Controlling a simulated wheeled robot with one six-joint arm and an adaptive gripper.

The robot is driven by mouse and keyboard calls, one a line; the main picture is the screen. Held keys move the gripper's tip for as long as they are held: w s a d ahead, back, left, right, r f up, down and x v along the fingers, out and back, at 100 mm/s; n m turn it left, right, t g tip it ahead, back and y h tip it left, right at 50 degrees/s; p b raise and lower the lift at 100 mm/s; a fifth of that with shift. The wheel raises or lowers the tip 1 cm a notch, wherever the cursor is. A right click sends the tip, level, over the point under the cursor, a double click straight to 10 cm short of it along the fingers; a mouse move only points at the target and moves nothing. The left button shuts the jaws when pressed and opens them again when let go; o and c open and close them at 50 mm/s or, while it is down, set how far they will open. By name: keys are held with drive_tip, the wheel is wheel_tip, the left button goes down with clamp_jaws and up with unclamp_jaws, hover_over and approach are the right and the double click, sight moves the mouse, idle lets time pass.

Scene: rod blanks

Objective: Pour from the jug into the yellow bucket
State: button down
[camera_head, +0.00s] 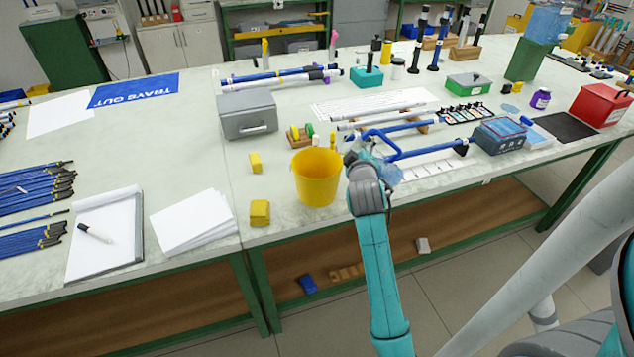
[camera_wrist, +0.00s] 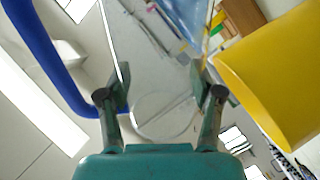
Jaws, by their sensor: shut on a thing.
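The yellow bucket (camera_head: 318,180) stands upright near the table's front edge. In the wrist view its yellow wall (camera_wrist: 280,75) is at the right. My gripper (camera_head: 364,157) is just right of the bucket and shut on the jug. The jug has a clear, bluish body (camera_head: 390,174) and a blue handle (camera_head: 381,138), partly hidden by my wrist. In the wrist view the clear body (camera_wrist: 160,75) lies between my fingers (camera_wrist: 162,98), with the blue handle (camera_wrist: 45,55) at the left. I cannot tell its exact tilt or whether liquid is flowing.
Yellow blocks (camera_head: 260,212) lie left of the bucket. A grey box (camera_head: 247,114) and a small wooden holder (camera_head: 300,136) stand behind it. Blue rods on supports (camera_head: 425,155) lie right of the jug. White papers (camera_head: 193,222) lie at the left front.

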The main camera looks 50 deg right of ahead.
drive_tip(key=shift+r+n, duration=0.3)
drive_tip(key=shift+n, duration=0.1)
idle(0.5)
drive_tip(key=shift+w+a+r+n+g, duration=0.15)
drive_tip(key=shift+r+n+g, duration=0.15)
drive_tip(key=shift+n, duration=0.3)
idle(0.7)
drive_tip(key=shift+r, duration=0.1)
drive_tip(key=shift+r+n, duration=0.15)
drive_tip(key=shift+n, duration=0.35)
drive_tip(key=shift+w, duration=0.1)
idle(0.8)
drive_tip(key=shift+r+g, duration=0.15)
drive_tip(key=shift+g, duration=0.15)
drive_tip(key=shift+w+r+n, duration=0.15)
drive_tip(key=shift+n, duration=0.35)
idle(1.2)
